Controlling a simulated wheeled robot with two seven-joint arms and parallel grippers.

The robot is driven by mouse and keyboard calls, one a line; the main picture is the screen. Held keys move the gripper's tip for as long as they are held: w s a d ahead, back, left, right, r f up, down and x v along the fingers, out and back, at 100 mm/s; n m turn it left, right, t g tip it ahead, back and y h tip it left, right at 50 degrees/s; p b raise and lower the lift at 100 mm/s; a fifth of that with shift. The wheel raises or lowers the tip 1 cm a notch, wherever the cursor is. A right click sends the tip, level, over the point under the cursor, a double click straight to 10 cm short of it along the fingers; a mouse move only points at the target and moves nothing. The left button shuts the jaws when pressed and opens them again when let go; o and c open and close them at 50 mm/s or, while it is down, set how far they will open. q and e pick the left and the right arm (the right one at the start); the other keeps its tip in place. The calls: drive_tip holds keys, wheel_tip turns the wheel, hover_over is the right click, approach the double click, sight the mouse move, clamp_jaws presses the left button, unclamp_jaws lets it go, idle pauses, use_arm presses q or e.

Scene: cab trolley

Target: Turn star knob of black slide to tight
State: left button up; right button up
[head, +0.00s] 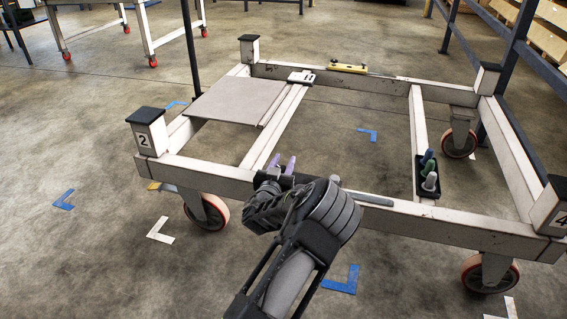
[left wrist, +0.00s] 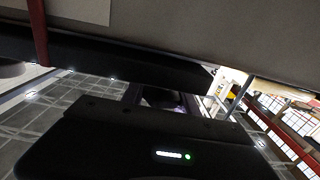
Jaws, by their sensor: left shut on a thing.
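My left gripper (head: 282,166) is at the front rail of the white trolley frame (head: 385,212), where the rail meets a crossbar. Its purple fingertips stand close together at the black slide (head: 302,179), which shows only as a dark strip beside my wrist. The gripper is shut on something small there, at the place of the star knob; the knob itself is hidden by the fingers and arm. In the left wrist view the purple fingers (left wrist: 165,98) are dark and mostly covered. How far the knob is turned cannot be seen. My right gripper is not in view.
A grey panel (head: 225,101) lies on the trolley's left part. A white block (head: 301,77) sits on the far end of the crossbar. A yellow level (head: 347,68) lies on the back rail.

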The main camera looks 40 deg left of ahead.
use_arm(q)
clamp_jaws()
